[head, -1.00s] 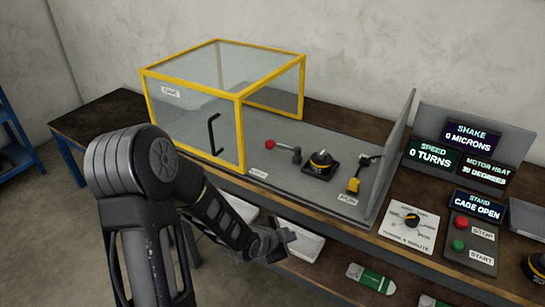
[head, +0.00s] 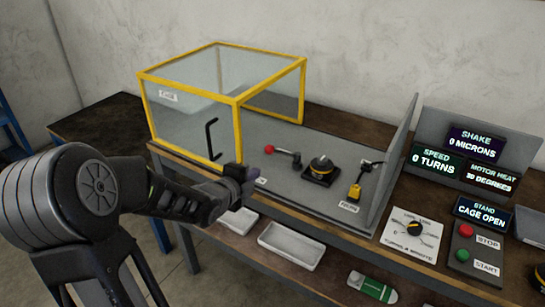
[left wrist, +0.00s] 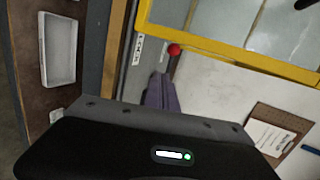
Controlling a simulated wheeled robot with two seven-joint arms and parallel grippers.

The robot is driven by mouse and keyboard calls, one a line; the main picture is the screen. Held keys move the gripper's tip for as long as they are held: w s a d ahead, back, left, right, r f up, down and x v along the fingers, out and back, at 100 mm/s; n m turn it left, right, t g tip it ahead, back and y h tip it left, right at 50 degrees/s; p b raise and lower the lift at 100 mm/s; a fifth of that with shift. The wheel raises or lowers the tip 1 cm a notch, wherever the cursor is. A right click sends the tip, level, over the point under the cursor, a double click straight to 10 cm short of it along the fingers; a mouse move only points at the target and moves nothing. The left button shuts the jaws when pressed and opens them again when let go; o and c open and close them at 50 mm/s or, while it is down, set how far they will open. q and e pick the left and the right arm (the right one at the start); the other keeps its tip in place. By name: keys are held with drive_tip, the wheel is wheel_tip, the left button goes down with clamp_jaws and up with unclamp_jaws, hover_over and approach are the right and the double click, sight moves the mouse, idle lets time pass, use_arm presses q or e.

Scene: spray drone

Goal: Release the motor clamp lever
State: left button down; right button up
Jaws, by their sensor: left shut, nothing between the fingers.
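The clamp lever (head: 283,152) is a short grey arm with a red ball knob (head: 269,149), on the grey stand plate left of the black motor (head: 320,168). The knob also shows in the left wrist view (left wrist: 174,50), just beyond my fingertips. My left gripper (head: 243,178) is at the front edge of the stand, in front of and left of the knob. Its purple-grey fingers (left wrist: 161,92) are shut and empty, apart from the knob. The wrist view hides most of the lever. My right gripper is not in view.
The yellow-framed clear cage (head: 238,130) stands open at the left, its edge close to my gripper. A yellow probe (head: 355,190) stands right of the motor. Displays (head: 463,160) and a stop/start box (head: 475,250) are at the right. White trays (head: 291,246) sit on the lower shelf.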

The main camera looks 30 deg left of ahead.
use_arm(q)
drive_tip(key=p, duration=0.2)
approach(276, 151)
drive_tip(key=f, duration=0.1)
drive_tip(key=w+f, duration=0.1)
drive_tip(key=f, duration=0.1)
drive_tip(key=shift+w+f, duration=0.25)
drive_tip(key=shift+f, duration=0.1)
drive_tip(key=w, duration=0.3)
drive_tip(key=w+p, duration=0.1)
drive_tip(key=shift+w+a+r, duration=0.15)
drive_tip(key=shift+a+r, duration=0.05)
drive_tip(key=shift+a, duration=0.1)
drive_tip(key=b, duration=0.2)
drive_tip(key=w+b, duration=0.1)
drive_tip(key=b, duration=0.1)
drive_tip(key=shift+w+a+b, duration=0.25)
drive_tip(key=shift+a+b, duration=0.05)
drive_tip(key=shift+r, duration=0.15)
drive_tip(key=shift+a+r, duration=0.1)
drive_tip(key=shift+r, duration=0.2)
